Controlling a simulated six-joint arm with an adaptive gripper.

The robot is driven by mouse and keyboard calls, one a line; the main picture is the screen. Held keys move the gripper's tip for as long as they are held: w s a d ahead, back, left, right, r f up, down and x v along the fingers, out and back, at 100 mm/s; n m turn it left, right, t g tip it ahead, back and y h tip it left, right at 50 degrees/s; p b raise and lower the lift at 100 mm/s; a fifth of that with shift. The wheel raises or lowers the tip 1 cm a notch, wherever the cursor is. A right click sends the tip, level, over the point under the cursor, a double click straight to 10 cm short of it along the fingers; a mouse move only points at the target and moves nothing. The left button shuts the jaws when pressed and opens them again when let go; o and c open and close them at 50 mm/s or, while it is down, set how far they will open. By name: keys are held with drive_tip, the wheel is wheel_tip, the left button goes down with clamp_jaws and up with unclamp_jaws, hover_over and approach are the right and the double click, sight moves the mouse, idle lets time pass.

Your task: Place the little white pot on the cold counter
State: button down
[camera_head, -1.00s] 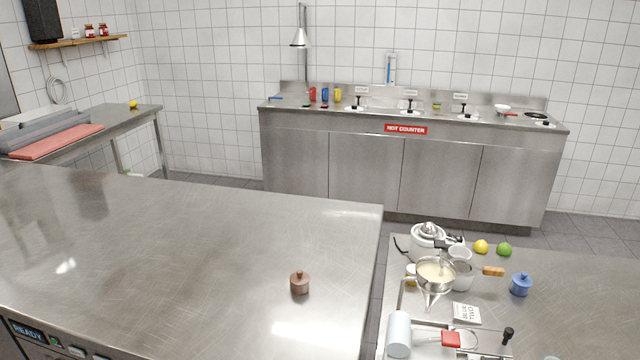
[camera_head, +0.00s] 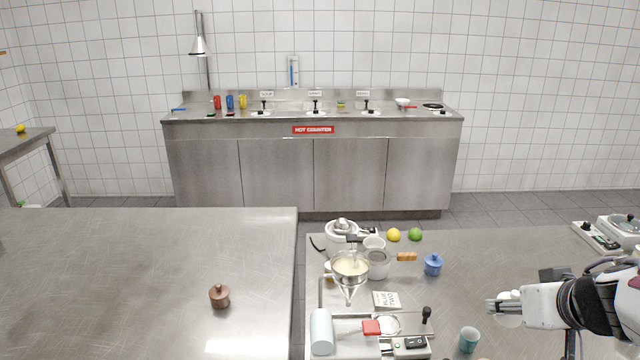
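My gripper (camera_head: 496,308) is at the right, over the right-hand steel worktop, pointing left. A small pale rounded shape (camera_head: 509,319) shows at its fingers. I cannot tell whether this is the little white pot or part of the gripper, nor whether the fingers are open or shut. Two little lidded pots are clear: a brown one (camera_head: 219,297) on the left steel counter (camera_head: 120,270) and a blue one (camera_head: 433,266) on the right worktop (camera_head: 490,262). No counter in view is readably marked cold; the back one (camera_head: 310,165) bears a red "HOT COUNTER" sign.
Left of my gripper, the right worktop holds a white appliance (camera_head: 341,236), a strainer (camera_head: 350,266), a lemon (camera_head: 393,235), a lime (camera_head: 415,234), a teal cup (camera_head: 469,339) and a scale-like device (camera_head: 409,346). Much of the left counter is bare.

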wheel_tip(320, 180, up, 2)
drive_tip(key=shift+r, duration=0.2)
drive_tip(key=shift+w+a, duration=0.2)
drive_tip(key=shift+a, duration=0.05)
drive_tip(key=w+a+n+g+y, duration=0.1)
drive_tip(key=w+a+n+y, duration=0.3)
drive_tip(key=a, duration=0.8)
drive_tip(key=w+a+n+g+y, duration=0.1)
drive_tip(key=w+a+n, duration=0.2)
drive_tip(key=w+a, duration=0.65)
drive_tip(key=s+a+n+g+y, duration=0.2)
drive_tip(key=s+a+n, duration=0.15)
drive_tip(key=a, duration=1.35)
drive_tip(key=s+a+n+g+y, duration=0.1)
drive_tip(key=s+a+n+g, duration=0.2)
drive_tip(key=a, duration=1.3)
wheel_tip(320, 180, down, 11)
drive_tip(key=s+t, duration=0.1)
drive_tip(key=shift+s, duration=0.1)
drive_tip(key=shift+f, duration=3.15)
